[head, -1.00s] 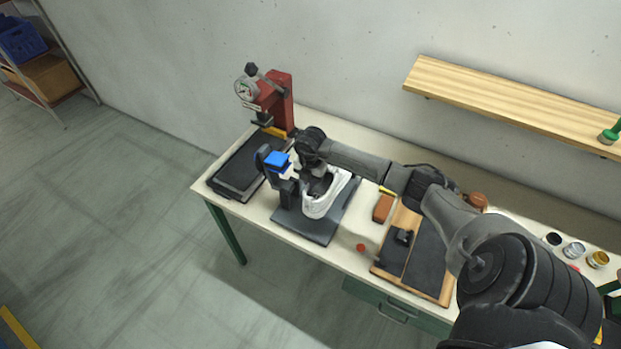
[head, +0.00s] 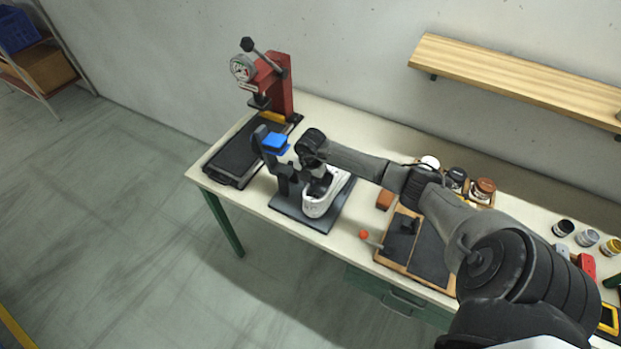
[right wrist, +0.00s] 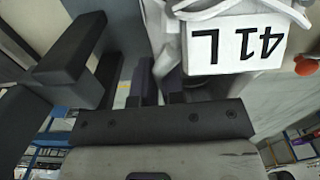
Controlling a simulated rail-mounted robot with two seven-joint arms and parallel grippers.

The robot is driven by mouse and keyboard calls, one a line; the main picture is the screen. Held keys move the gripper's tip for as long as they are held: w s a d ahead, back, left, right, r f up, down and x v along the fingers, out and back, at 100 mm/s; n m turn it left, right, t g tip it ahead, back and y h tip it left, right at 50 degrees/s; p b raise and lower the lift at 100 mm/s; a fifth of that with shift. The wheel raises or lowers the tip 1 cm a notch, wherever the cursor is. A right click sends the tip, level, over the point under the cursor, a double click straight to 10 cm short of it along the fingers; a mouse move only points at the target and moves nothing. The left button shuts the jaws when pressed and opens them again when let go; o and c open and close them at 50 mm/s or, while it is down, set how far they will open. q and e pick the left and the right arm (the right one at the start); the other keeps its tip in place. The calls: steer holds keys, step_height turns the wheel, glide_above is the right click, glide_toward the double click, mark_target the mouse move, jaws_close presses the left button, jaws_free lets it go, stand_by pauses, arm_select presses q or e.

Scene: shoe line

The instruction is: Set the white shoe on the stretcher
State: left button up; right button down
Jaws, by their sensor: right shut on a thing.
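The white shoe (head: 318,207) is over the right part of the dark base plate (head: 291,212) of the stretcher, beside its upright post with a blue top (head: 275,143). I cannot tell whether the shoe touches the plate. My right gripper (head: 318,184) reaches down from above and is shut on the shoe, partly covering it. In the right wrist view the white shoe (right wrist: 204,54) carries a white tag (right wrist: 240,45) with "41 L" upside down. The hold itself is hard to make out there. My left gripper is not in view.
A red press (head: 281,90) with a gauge and dark bed stands at the back left. Several jars stand behind my arm. A wooden shelf (head: 510,75) is on the wall.

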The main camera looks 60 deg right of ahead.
steer(key=shift+f+b, duration=0.3)
steer(key=shift+f, duration=0.15)
stand_by(0.5)
steer(key=c, duration=1.1)
jaws_free()
steer(key=shift+c, duration=0.2)
step_height(320, 180, up, 14)
